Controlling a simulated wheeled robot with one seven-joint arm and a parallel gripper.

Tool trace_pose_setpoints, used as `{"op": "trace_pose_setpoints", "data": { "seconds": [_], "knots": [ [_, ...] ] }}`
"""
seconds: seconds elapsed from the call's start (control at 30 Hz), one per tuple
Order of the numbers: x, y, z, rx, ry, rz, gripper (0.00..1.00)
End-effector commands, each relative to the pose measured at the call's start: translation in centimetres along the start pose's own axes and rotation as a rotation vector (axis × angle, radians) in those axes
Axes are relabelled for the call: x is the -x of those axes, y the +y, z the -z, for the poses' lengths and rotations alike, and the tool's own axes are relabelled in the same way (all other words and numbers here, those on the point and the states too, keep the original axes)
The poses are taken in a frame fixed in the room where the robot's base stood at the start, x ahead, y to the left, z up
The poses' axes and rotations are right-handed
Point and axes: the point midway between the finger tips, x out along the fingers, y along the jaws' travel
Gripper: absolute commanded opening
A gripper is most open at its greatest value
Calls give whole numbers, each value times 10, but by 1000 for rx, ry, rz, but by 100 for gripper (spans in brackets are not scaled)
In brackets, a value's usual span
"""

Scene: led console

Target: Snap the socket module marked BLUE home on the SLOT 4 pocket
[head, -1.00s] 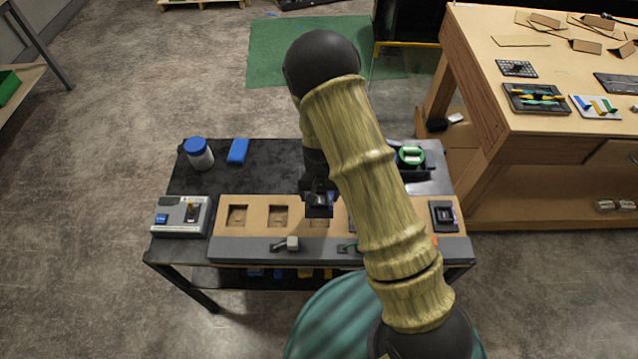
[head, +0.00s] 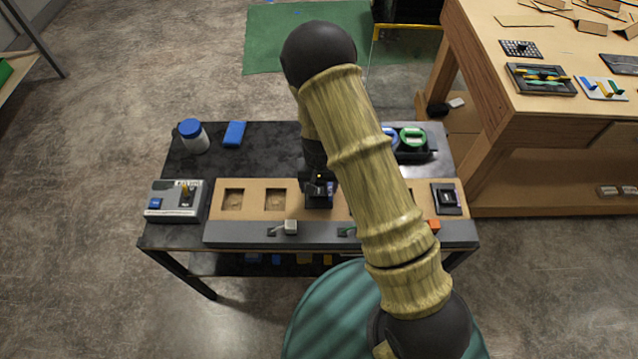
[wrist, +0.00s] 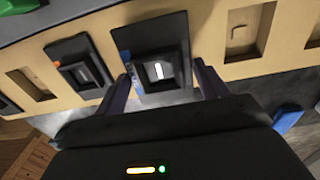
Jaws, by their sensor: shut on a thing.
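My gripper (head: 318,184) is shut on a dark square socket module (wrist: 160,67) with a pale slot in its middle and a blue mark along one side. In the head view the module (head: 319,201) covers the third pocket from the left of the tan board (head: 255,188). In the wrist view my gripper's fingers (wrist: 163,86) hold it by two opposite sides. I cannot tell whether it is fully seated or slightly proud. The slot numbers are not readable. My arm hides the board's middle right.
Two empty pockets (head: 234,199) lie left of the module. An orange-marked module (wrist: 80,66) sits beside it in the wrist view. Another module (head: 446,198) is at the board's right end. Levers (head: 290,227) line the front strip. A switch box (head: 177,202) stands left.

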Motion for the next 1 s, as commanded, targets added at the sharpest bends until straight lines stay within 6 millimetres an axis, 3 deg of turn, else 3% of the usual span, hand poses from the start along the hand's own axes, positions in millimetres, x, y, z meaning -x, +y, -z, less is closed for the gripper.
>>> {"op": "trace_pose_setpoints", "data": {
  "seconds": [0.2,1.0],
  "knots": [
    [-16,0,0,1,1,0,49],
    [-17,0,0,0,0,0,49]
  ]
}}
